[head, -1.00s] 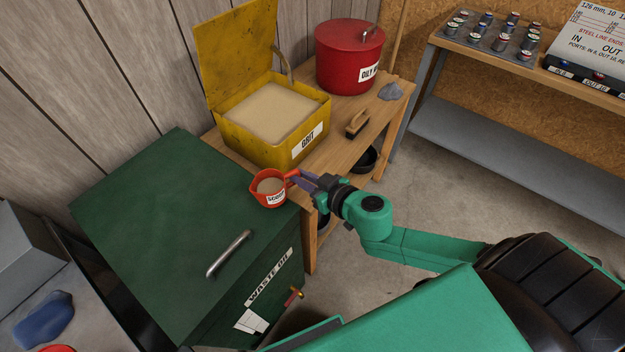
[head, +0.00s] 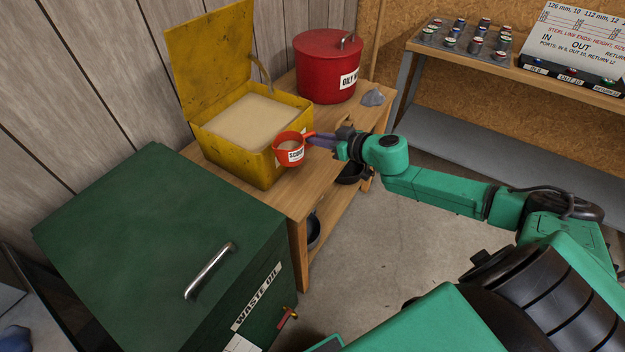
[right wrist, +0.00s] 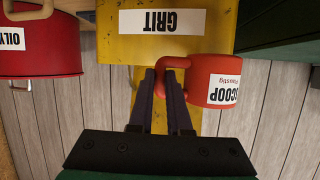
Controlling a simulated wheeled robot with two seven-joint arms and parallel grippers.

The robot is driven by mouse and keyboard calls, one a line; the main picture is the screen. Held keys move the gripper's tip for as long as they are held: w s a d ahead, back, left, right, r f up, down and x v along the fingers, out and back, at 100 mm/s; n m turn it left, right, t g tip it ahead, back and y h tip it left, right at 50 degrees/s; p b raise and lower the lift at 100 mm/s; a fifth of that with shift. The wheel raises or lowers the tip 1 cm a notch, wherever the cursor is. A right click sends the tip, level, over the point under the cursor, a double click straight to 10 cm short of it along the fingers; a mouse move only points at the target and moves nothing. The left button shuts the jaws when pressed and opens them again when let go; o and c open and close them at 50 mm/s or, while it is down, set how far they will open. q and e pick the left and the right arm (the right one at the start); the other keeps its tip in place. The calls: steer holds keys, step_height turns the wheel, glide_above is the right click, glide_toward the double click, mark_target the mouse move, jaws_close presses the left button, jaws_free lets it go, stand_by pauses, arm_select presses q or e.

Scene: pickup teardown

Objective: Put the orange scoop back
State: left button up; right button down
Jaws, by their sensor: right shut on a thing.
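The scoop hides part of the box's front in the head view. My left gripper is not in view.
The box stands on a wooden bench (head: 290,197) with a red OILY bin (head: 328,68) and a grey rag (head: 373,98). A green WASTE OIL cabinet (head: 150,240) stands in front at left.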

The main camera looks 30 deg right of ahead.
mark_target(317, 182)
step_height(317, 182, down, 14)
steer(key=b, duration=0.4)
steer(key=c, duration=0.9)
jaws_free()
steer(key=shift+o, duration=0.2)
